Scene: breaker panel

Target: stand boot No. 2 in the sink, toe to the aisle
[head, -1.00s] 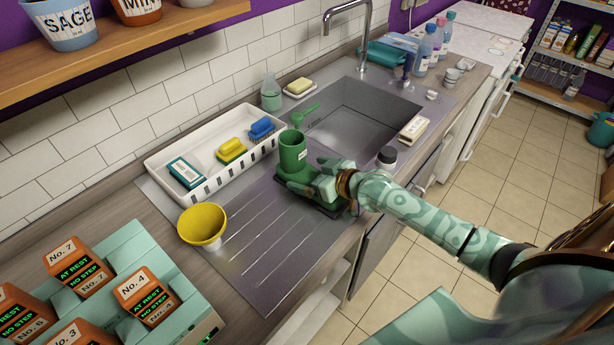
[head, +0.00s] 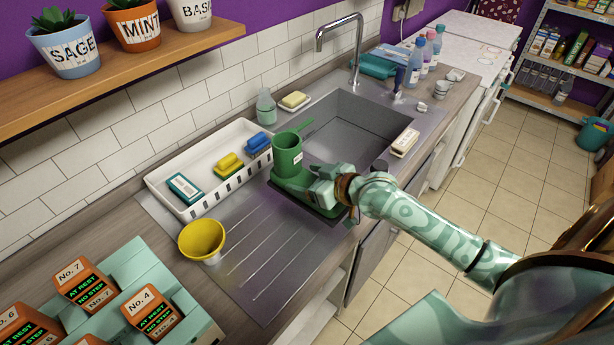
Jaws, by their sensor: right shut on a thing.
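A green rubber boot (head: 287,155) with a small white label stands upright at the near edge of the sink, over the drainboard; the label's number is too small to read. Its foot points right, toward the aisle. My right gripper (head: 322,187) is shut on the boot's foot from the aisle side and hides part of it. A dark green mat (head: 322,212) shows beneath the boot; the boot seems slightly above it. The steel sink basin (head: 350,130) is just beyond and looks empty. My left gripper is not in view.
A white rack (head: 207,200) with sponges and a yellow cup (head: 201,240) stand left of the boot. A brush (head: 404,142) lies on the sink's aisle-side rim. The tap (head: 357,50) rises behind the basin. A breaker panel (head: 130,265) is at lower left.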

